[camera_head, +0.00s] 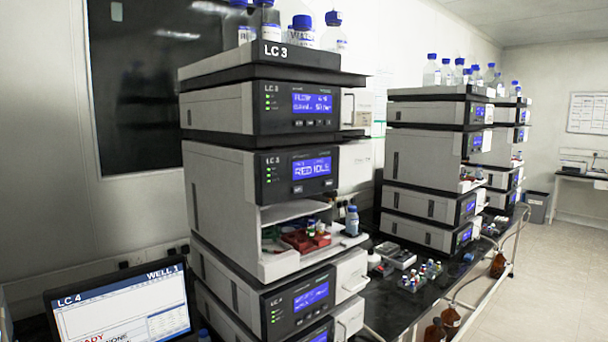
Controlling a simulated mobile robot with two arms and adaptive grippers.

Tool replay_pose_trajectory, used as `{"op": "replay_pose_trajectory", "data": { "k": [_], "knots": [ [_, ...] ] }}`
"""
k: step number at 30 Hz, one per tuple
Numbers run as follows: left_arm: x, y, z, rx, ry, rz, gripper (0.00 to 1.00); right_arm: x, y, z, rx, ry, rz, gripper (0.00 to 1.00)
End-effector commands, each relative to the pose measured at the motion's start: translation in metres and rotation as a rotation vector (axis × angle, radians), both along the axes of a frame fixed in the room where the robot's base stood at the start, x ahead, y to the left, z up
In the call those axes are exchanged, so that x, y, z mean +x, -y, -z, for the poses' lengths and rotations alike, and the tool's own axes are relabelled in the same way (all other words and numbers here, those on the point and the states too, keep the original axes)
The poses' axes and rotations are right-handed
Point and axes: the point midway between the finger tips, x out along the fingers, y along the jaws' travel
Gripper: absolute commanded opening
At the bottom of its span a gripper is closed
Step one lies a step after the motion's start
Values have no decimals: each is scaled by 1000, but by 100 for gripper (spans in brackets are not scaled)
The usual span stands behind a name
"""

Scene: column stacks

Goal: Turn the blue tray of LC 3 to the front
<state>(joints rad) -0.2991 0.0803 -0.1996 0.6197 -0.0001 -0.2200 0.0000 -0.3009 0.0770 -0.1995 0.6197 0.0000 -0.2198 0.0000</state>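A red tray (300,241) with a few small vials (312,229) faces the front of the compartment. A bit of green (269,234) shows at its left side. I cannot make out a blue tray; the compartment's inside is mostly hidden. Neither of my grippers is in view.
A blue-capped bottle (352,221) stands beside the compartment. Small vial racks (420,275) sit on the dark bench (395,310). A monitor (120,310) labelled LC 4 is at the lower left. More stacks (425,160) stand behind; the floor (550,290) at right is clear.

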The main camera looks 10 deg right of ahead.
Motion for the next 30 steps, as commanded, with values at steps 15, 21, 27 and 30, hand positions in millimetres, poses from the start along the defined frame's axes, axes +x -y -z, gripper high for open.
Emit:
{"op": "replay_pose_trajectory", "data": {
  "k": [15, 21, 27, 30],
  "knots": [
    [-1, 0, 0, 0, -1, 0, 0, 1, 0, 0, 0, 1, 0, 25],
    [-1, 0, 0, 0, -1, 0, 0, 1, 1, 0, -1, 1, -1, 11],
    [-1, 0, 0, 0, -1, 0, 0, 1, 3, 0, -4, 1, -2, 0],
    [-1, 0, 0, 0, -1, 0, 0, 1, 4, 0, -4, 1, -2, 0]
  ]
}}
